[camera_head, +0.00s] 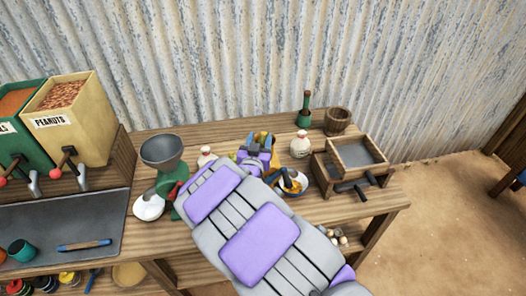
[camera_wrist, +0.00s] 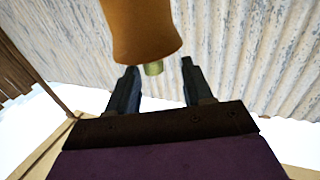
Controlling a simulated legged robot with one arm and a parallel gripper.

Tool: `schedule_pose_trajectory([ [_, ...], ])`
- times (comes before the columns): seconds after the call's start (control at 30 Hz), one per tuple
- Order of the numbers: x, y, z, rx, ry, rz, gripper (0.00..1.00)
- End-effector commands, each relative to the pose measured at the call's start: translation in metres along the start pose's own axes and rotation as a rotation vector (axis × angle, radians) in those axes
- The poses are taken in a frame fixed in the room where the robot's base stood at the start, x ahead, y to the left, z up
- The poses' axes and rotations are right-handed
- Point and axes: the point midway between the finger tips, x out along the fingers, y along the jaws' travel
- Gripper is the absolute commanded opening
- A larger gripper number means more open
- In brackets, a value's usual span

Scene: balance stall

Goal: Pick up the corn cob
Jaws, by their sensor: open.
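In the wrist view, a smooth orange-brown rounded body with a short green stub (camera_wrist: 142,28), which may be the corn cob, hangs into the picture from the top. Its stub end points toward the gap between my fingers. My gripper (camera_wrist: 158,85) is open, one dark finger on each side of that gap, and nothing is clamped. In the head view, my gripper (camera_head: 258,150) is over the middle of the wooden table. Yellow and orange pieces (camera_head: 263,137) show around it, mostly hidden by my arm, so I cannot pick out the cob there.
A bowl with yellow contents (camera_head: 299,188) stands close right of my arm, a white sack (camera_head: 300,146) behind it. A green grinder (camera_head: 164,187) stands left, a wooden sieve box (camera_head: 357,155) right. A green bottle (camera_head: 304,112) and wooden bucket (camera_head: 338,121) stand near the corrugated wall.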

Motion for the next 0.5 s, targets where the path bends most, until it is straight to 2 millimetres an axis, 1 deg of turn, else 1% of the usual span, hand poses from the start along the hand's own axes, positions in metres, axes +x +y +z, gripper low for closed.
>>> schedule_pose_trajectory([
  [0.03,0.008,0.003,0.0,0.003,0.002,0.003,0.51],
  [0.1,0.018,0.005,-0.001,0.006,0.004,0.003,0.51],
  [0.2,0.027,0.01,-0.002,0.008,0.003,0.003,0.51],
  [0.33,0.033,0.013,-0.003,0.01,0.001,0.003,0.51],
  [0.5,0.032,0.009,-0.002,0.005,0.0,0.002,0.51],
])
